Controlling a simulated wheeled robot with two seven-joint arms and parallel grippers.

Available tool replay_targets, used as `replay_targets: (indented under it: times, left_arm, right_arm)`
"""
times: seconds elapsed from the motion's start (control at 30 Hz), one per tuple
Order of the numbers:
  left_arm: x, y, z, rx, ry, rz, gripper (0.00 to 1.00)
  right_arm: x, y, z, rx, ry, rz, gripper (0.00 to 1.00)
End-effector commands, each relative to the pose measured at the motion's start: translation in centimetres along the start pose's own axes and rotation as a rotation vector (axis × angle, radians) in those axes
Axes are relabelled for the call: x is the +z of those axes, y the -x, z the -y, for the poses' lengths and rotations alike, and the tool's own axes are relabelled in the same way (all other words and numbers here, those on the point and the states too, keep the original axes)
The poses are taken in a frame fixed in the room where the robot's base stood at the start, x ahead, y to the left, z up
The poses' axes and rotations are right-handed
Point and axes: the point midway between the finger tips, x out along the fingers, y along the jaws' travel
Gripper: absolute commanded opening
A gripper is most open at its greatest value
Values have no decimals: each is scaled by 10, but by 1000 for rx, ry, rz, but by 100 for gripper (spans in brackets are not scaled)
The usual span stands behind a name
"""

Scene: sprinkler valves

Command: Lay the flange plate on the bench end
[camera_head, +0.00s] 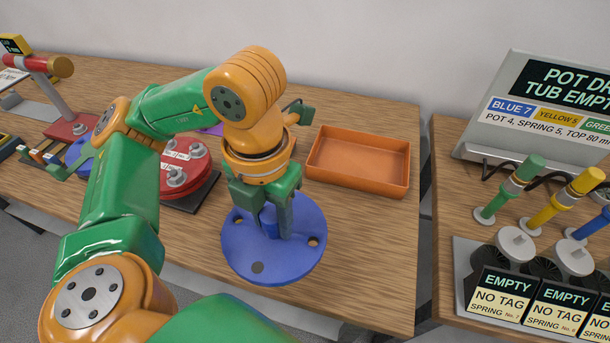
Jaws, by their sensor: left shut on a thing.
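The flange plate is a round blue disc (245,258) with bolt holes and a short hub in its middle. My left gripper (271,222) points down and is shut on that hub. The plate is level, over the right end of the wooden bench (365,265), close to its front edge. I cannot tell whether its underside touches the wood or hangs slightly above it. The fingers hide part of the hub. My right gripper is not in view.
An empty orange tray (358,185) stands behind the plate. Red discs with bolts (187,165) sit on a dark base to the left. A gap separates this bench from the right one, which holds a sign (545,110) and coloured handles (512,187). Bare wood lies right of the plate.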

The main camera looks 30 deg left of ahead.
Motion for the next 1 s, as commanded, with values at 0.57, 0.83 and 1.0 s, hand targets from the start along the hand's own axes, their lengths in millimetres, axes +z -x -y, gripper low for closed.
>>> replay_targets:
  times: [0.57, 0.83, 1.0]
  left_arm:
    - [80, -77, 83, -1, -3, -5, 0]
    - [92, -107, 94, 1, -1, -4, 0]
    - [92, -125, 93, 0, -3, 0, 0]
  right_arm:
    - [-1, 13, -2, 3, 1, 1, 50]
    - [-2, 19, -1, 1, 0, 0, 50]
    - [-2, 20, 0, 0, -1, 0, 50]
